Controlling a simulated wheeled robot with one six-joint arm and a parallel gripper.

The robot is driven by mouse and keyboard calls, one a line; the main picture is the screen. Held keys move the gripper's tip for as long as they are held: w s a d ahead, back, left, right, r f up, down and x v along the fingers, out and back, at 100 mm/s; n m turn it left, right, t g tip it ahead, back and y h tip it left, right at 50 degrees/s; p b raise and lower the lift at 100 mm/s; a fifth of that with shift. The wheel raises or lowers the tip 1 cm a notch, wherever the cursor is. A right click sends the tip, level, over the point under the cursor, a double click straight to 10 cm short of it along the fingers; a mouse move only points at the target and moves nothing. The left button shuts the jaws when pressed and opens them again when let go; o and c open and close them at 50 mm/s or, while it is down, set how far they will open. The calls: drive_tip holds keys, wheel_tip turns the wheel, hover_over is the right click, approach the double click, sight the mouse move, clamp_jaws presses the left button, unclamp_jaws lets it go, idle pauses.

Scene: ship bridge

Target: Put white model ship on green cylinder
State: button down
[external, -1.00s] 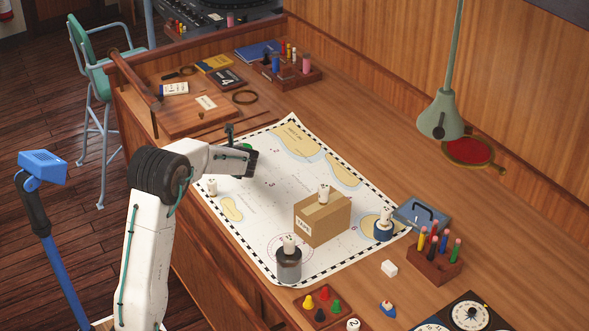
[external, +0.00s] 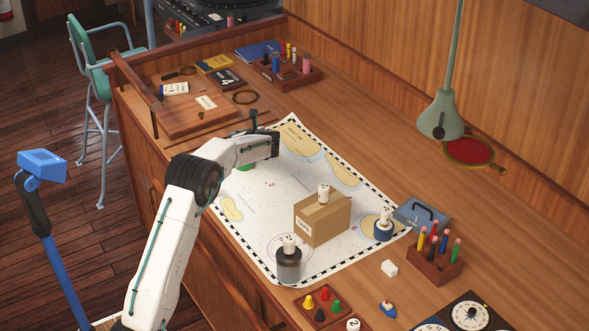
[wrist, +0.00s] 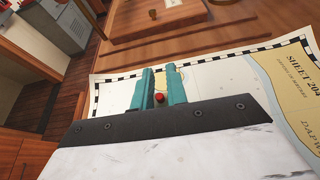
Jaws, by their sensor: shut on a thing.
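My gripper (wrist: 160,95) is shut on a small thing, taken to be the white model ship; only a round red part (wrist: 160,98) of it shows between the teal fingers. In the external view my wrist (external: 262,149) is above the upper left of the chart and the held thing is hidden. A patch of the green cylinder (external: 245,167) shows just below my wrist; the rest is hidden behind my arm. I cannot tell how far the held thing is from it.
A cardboard box (external: 318,224) stands mid-chart (external: 270,205). A dark cylinder (external: 289,264) and a blue cylinder (external: 383,232) stand nearby, all three with white pieces on top. A small blue-hulled boat (external: 387,309) is at front right. A wooden board (external: 200,116) lies beyond the chart.

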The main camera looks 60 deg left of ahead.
drive_tip(key=shift+f, duration=0.45)
drive_tip(key=shift+f, duration=0.15)
drive_tip(key=c, duration=1.4)
unclamp_jaws()
drive_tip(key=shift+d+r, duration=0.2)
drive_tip(key=shift+r, duration=0.05)
drive_tip(key=v, duration=1.1)
drive_tip(key=shift+d, duration=0.25)
drive_tip(key=shift+r, duration=0.1)
